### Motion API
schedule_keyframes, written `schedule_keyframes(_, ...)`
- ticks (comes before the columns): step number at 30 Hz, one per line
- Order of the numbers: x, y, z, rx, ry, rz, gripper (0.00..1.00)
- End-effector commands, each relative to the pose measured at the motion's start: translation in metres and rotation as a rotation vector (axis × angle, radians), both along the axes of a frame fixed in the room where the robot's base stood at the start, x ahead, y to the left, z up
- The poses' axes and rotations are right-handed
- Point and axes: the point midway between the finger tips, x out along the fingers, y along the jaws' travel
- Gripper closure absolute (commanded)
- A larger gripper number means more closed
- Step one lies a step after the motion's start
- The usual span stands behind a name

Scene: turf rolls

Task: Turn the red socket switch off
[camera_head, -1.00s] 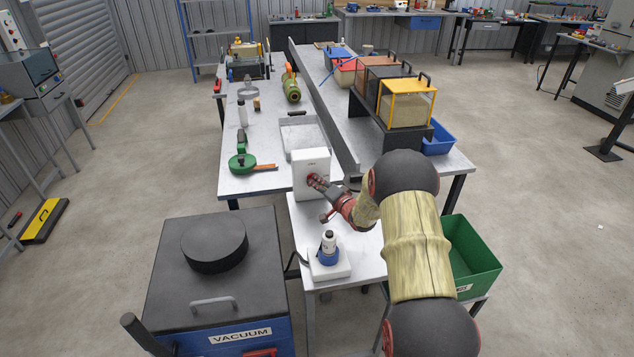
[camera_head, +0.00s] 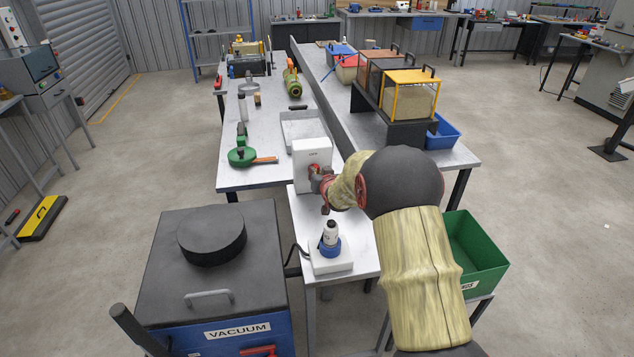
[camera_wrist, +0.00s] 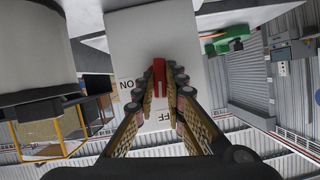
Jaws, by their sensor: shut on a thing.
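The red switch (camera_wrist: 158,77) is a red handle on the face of an upright white socket box (camera_head: 313,152). In the wrist view it stands upright in the picture, between the fingertips. The white box (camera_wrist: 150,40) carries an "ON" mark to the left of the handle and a partly hidden mark ending in "FF" below it, in line with the handle. My gripper (camera_wrist: 167,80) is shut on the red switch, a finger on each side. In the head view my gripper (camera_head: 319,176) is at the box's front, and my arm partly hides it.
A white base with a blue-and-white plug (camera_head: 331,240) stands in front of the box on the narrow table (camera_head: 350,285). A grey tray (camera_head: 303,128) lies behind the box.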

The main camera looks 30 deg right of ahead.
Motion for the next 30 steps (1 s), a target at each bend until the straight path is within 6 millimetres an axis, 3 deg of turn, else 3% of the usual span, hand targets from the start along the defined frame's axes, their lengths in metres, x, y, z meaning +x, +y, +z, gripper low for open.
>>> schedule_keyframes(12, -0.0001, 0.0016, -0.0028, -0.141, 0.043, 0.0, 1.0)
schedule_keyframes(28, 0.0, 0.0013, -0.0007, -0.159, 0.048, 0.001, 1.0)
schedule_keyframes(29, 0.0, 0.0013, -0.0007, -0.159, 0.048, 0.001, 0.86)
schedule_keyframes(30, 0.0001, 0.0012, -0.0007, -0.159, 0.048, 0.001, 0.84)
